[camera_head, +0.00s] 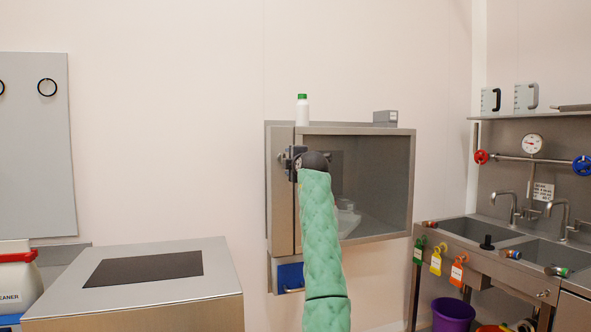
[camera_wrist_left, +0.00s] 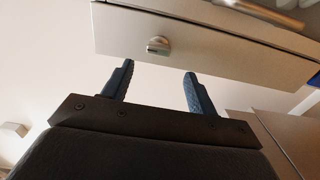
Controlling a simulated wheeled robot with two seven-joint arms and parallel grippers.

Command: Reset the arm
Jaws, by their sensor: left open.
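My left arm, in a green quilted sleeve, rises through the middle of the head view. Its dark gripper (camera_head: 293,160) is in front of the left front edge of the wall cabinet (camera_head: 412,180); the wrist partly hides it. In the left wrist view the gripper (camera_wrist_left: 158,82) is open, its two blue fingers apart with nothing between them. A pale panel (camera_wrist_left: 210,52) with a small metal knob (camera_wrist_left: 158,45) lies just beyond the fingertips. I cannot tell whether a finger touches it. My right gripper is not in view.
A white bottle with a green cap (camera_head: 302,110) and a grey box (camera_head: 385,118) stand on the cabinet. Clear glassware (camera_head: 347,215) is inside. A steel-topped bench (camera_head: 215,262) is at left. Sinks with taps (camera_head: 515,205) and a purple bucket (camera_head: 452,315) are at right.

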